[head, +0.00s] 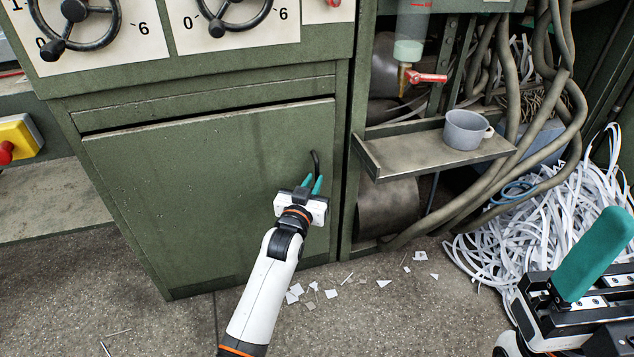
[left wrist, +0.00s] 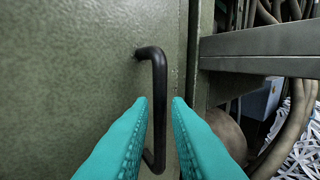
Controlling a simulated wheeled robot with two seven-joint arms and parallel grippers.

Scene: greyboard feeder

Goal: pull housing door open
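The green housing door (head: 200,190) is on the front of the green machine and looks closed in the head view. Its black bar handle (head: 316,162) is upright near the door's right edge. My left gripper (head: 312,184) is at the handle's lower part. In the left wrist view the handle (left wrist: 158,100) stands between the two teal fingertips (left wrist: 163,102), with gaps visible beside it, so the gripper is open around or just in front of it. My right gripper (head: 590,255) is at the lower right, away from the door; only one teal finger shows clearly.
Right of the door, a metal shelf (head: 400,154) holds a grey mug (head: 465,130), below a red-handled tap (head: 425,78). Thick hoses (head: 540,120) and a heap of white paper strips (head: 520,230) lie further right. The floor before the door has only paper scraps (head: 310,294).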

